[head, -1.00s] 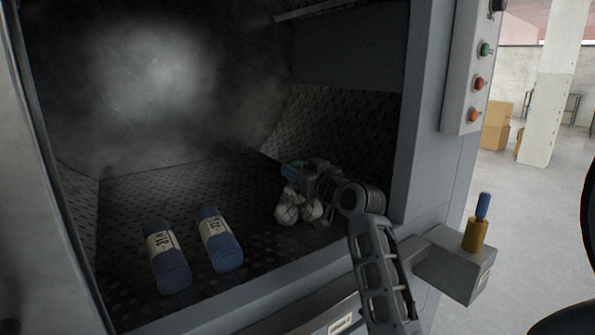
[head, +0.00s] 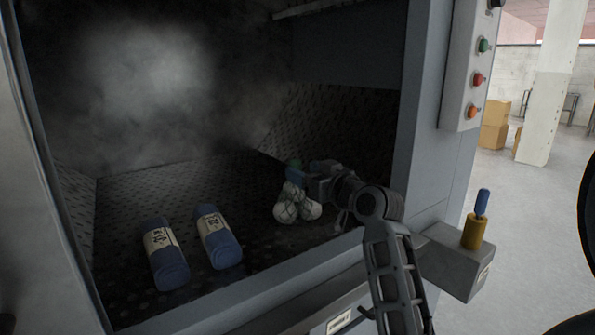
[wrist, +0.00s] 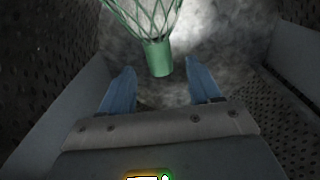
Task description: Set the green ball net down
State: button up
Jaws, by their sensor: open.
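The green ball net (head: 294,208), with pale balls in it, rests on the perforated floor inside the washer chamber, near the right side. In the wrist view its green neck (wrist: 158,58) stands just beyond and between my two blue fingertips. My gripper (head: 300,180) is beside the top of the net in the head view. In the wrist view my gripper (wrist: 158,85) is open, with a clear gap between the fingers and the neck. Part of the net's top is hidden behind the gripper in the head view.
Two blue rolls with white labels, one (head: 164,254) at the left and one (head: 217,237) beside it, lie on the chamber floor (head: 125,200). The chamber's right frame (head: 424,130) is close to my arm. A yellow and blue handle (head: 475,228) stands outside at the right.

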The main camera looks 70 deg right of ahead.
jog(key=b+v, duration=0.1)
jog(key=v, duration=0.7)
jog(key=shift+w, duration=0.1)
dwell(1.4)
